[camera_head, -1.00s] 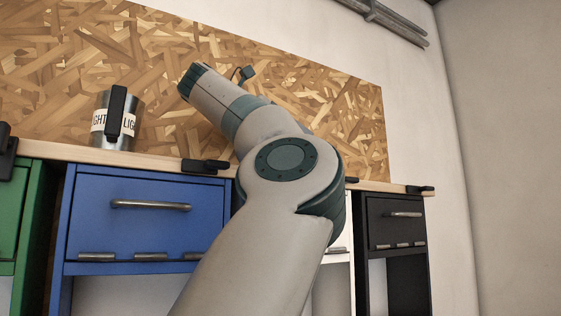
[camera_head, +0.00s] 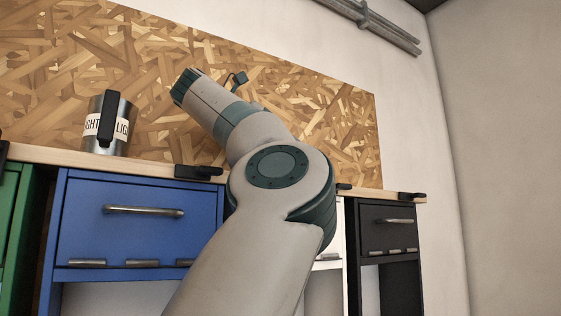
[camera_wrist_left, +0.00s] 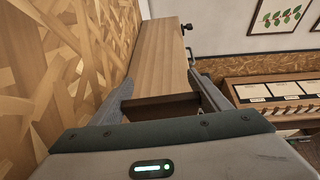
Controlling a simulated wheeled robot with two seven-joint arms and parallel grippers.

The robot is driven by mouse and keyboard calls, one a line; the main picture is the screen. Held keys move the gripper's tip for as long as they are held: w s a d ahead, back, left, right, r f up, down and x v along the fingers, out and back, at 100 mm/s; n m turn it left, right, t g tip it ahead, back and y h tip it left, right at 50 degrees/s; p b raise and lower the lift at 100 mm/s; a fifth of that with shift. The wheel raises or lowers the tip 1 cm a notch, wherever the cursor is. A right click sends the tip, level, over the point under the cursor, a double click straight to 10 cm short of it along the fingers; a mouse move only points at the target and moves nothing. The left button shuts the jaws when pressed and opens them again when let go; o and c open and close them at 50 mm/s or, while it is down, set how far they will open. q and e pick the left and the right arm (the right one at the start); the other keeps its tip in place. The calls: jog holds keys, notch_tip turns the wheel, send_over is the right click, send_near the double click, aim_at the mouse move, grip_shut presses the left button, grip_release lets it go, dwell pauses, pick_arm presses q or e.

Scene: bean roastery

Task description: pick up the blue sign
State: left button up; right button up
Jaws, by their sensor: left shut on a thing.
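I cannot make out a blue sign in either view. In the left wrist view, my left gripper (camera_wrist_left: 163,100) has its two grey fingers on either side of a dark brown piece (camera_wrist_left: 160,108) and is shut on it. I see only the edge of this piece, so I cannot tell whether it is the sign. In the head view one of my arms reaches up across the middle and hides part of the shelf; its fingers do not show there. My right gripper is in neither view.
A metal tin (camera_head: 122,135) with a lettered label stands on the wooden shelf (camera_head: 60,157) against the chipboard wall (camera_head: 300,100). Below are a blue drawer unit (camera_head: 85,235) and a black one (camera_head: 370,225). Black clips (camera_head: 198,172) sit along the shelf edge.

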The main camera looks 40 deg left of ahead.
pick_arm(q)
jog(key=shift+r, duration=0.25)
jog(key=shift+r, duration=0.8)
jog(key=s+d+r+b, duration=0.1)
jog(key=s+d+r, duration=0.4)
jog(key=d+r, duration=0.4)
jog(key=shift+d, duration=0.7)
jog(key=shift+d, duration=0.15)
jog(key=shift+w+f, duration=0.15)
